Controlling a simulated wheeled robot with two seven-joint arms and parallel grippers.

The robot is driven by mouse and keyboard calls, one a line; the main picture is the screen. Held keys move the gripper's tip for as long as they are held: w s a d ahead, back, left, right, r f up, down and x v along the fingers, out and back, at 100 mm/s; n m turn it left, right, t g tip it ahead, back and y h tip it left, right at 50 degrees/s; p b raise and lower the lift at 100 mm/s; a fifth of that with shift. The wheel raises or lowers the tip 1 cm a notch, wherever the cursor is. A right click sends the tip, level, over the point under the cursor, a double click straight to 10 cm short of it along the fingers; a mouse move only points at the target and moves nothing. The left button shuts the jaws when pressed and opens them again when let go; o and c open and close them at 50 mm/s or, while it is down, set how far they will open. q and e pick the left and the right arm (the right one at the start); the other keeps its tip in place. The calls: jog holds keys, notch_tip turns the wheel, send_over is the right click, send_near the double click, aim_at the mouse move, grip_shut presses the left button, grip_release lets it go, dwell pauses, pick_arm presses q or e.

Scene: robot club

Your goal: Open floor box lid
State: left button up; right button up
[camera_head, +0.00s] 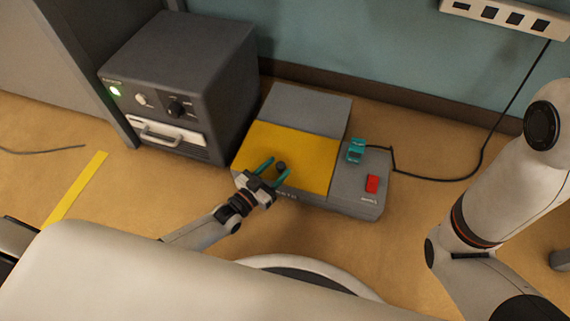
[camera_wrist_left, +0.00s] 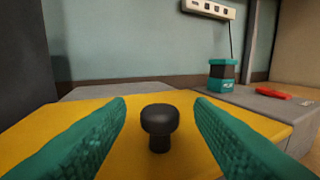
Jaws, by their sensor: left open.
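The floor box (camera_head: 361,192) is a low grey box on the floor in the middle of the head view. Its yellow lid (camera_head: 310,153) lies flat and shut on top, with a small black knob (camera_head: 281,166) near the front edge. My left gripper (camera_head: 275,167) is open over the lid, its teal fingers on either side of the knob. In the left wrist view the knob (camera_wrist_left: 159,125) stands between the two fingers, with gaps on both sides. No finger visibly touches it. My right gripper is not in view; only the right arm shows at the right.
A dark grey unit (camera_head: 182,80) with a green light stands left of the box. A teal plug (camera_head: 356,150) with a black cable and a red switch (camera_head: 372,183) sit on the box's right part. A power strip (camera_head: 505,16) is on the wall behind.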

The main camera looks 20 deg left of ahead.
aim_at(285, 161)
pick_arm(q)
jog(key=shift+b+x, duration=0.7)
jog(key=shift+x, duration=1.5)
jog(key=shift+c, duration=0.3)
grip_shut()
